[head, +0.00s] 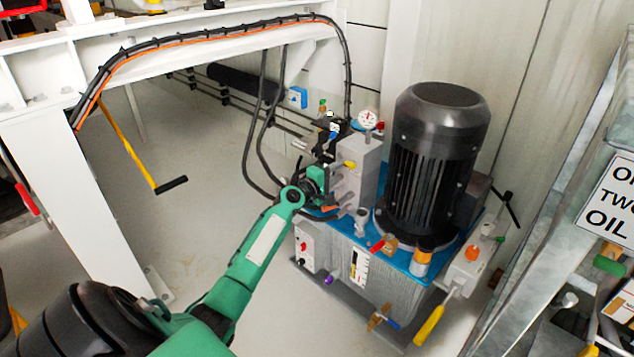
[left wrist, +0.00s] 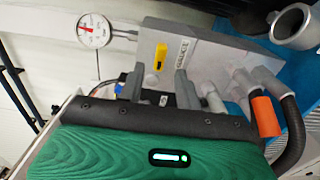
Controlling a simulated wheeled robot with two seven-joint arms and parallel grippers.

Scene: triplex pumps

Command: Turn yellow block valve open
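The yellow block valve (head: 349,164) is a small yellow lever on the grey block (head: 362,148) of the pump unit. In the left wrist view the yellow lever (left wrist: 160,57) stands upright in the picture on the block's face, beside a printed label. My left gripper (head: 322,175) is at the block, close to the lever. In the left wrist view its two grey fingers (left wrist: 160,88) are apart, with the lever just beyond the gap between them. I cannot tell whether a finger touches it. My right gripper is in neither view.
A black motor (head: 435,160) stands right of the block on the blue tank top (head: 398,262). A dial gauge (head: 368,119) rises above the block. An orange-handled lever (left wrist: 265,115) and dark hose are close to the fingers. Black cables hang behind my left arm.

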